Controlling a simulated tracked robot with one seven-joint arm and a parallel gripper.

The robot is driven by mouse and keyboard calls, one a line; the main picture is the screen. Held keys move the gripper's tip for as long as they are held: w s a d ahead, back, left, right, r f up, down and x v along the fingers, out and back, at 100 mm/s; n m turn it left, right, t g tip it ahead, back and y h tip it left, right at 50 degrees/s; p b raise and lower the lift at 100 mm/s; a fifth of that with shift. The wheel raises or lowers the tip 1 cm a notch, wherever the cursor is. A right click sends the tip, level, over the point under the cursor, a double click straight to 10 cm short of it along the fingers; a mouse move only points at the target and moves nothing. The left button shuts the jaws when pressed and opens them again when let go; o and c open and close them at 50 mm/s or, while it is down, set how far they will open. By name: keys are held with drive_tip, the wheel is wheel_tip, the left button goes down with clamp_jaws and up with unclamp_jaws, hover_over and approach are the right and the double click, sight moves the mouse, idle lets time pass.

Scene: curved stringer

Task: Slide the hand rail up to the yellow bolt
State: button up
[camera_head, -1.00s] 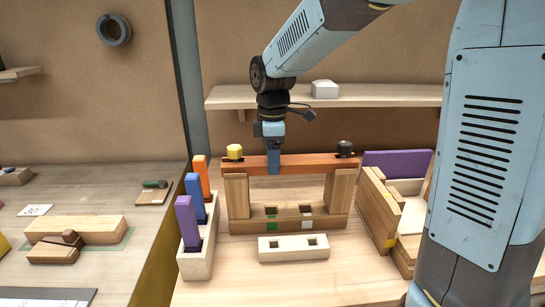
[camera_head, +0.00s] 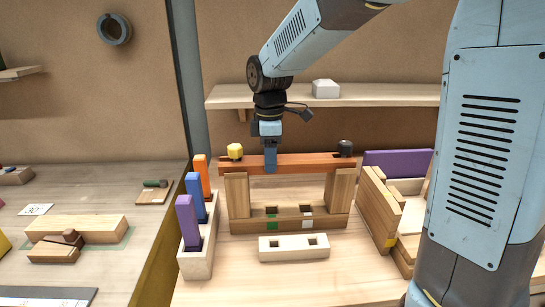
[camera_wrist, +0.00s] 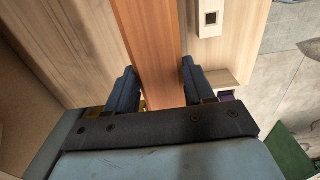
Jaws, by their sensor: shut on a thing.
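The hand rail (camera_head: 305,164) is a reddish-brown bar lying across the tops of two wooden posts. It also runs between my fingers in the wrist view (camera_wrist: 150,40). The yellow bolt (camera_head: 235,151) sits at the rail's left end, showing above its top edge. A black bolt (camera_head: 345,147) shows above the right end. My gripper (camera_head: 270,168) points down and is shut on the rail, left of its middle. Its two blue fingers (camera_wrist: 158,75) stand on either side of the rail in the wrist view. Whether the rail touches the yellow bolt I cannot tell.
Under the rail is a wooden block with sockets (camera_head: 240,226), and a pale two-hole block (camera_head: 293,254) lies in front. A rack (camera_head: 197,262) with purple, blue and orange pegs stands left. Wooden boards (camera_head: 375,215) stand right. A shelf (camera_head: 410,95) runs behind.

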drive_tip(key=shift+a, duration=0.35)
drive_tip(key=o, duration=1.4)
wheel_tip(320, 180, up, 11)
drive_tip(key=s+d+r+m+t+y, duration=0.1)
drive_tip(key=s+d+m, duration=0.4)
drive_tip(key=d, duration=0.2)
drive_tip(key=s+d+r+m+t, duration=0.1)
drive_tip(key=s+d+m+t, duration=0.1)
drive_tip(key=s+d+m, duration=0.4)
drive_tip(key=s+d+f+m+t+h, duration=0.1)
drive_tip(key=s+d+f+m+t, duration=0.1)
drive_tip(key=s+d+f+m, duration=0.2)
drive_tip(key=s+d+m, duration=0.3)
drive_tip(key=s, duration=0.1)
drive_tip(key=shift+s+d+f+t, duration=0.2)
drive_tip(key=shift+s+f+t, duration=0.05)
drive_tip(key=shift+f+t, duration=0.1)
